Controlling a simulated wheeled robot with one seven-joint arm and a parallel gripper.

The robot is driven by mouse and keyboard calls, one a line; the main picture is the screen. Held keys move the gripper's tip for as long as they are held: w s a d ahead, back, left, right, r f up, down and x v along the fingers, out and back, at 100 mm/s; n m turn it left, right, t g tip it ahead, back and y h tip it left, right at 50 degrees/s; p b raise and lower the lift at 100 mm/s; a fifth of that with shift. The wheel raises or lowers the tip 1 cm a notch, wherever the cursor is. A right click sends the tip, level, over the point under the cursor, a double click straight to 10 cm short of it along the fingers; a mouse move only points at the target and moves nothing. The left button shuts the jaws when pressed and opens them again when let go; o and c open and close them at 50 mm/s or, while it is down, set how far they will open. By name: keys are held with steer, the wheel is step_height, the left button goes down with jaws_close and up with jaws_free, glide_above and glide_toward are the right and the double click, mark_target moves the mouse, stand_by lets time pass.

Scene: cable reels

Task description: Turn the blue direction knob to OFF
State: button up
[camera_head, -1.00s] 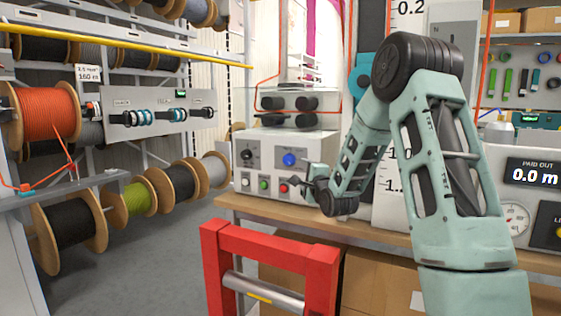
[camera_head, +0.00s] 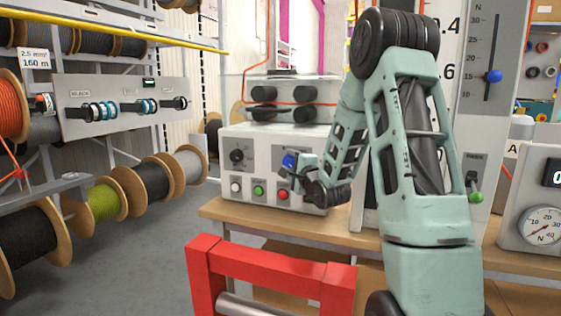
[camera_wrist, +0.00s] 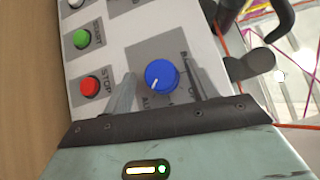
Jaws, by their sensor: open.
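The blue direction knob (camera_wrist: 161,76) sits on a grey plate on the white control box (camera_head: 237,183). In the head view the knob (camera_head: 289,161) is partly hidden by my gripper (camera_head: 298,172). In the wrist view my gripper (camera_wrist: 160,92) is open, with one finger on each side of the knob. I cannot tell whether the fingers touch it. The knob's white pointer line points to the lower left in the wrist view, toward a partly covered label beginning with "A". The OFF mark cannot be made out.
A green START button (camera_wrist: 82,39) and a red STOP button (camera_wrist: 89,86) lie beside the knob. A black knob (camera_head: 237,156) is on the box's left. A red frame (camera_head: 262,265) stands in front of the wooden bench (camera_head: 232,213). Cable reels fill the left rack.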

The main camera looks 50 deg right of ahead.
steer(key=shift+w+d, duration=0.15)
steer(key=shift+w, duration=0.15)
steer(key=c, duration=1)
steer(key=shift+r, duration=0.15)
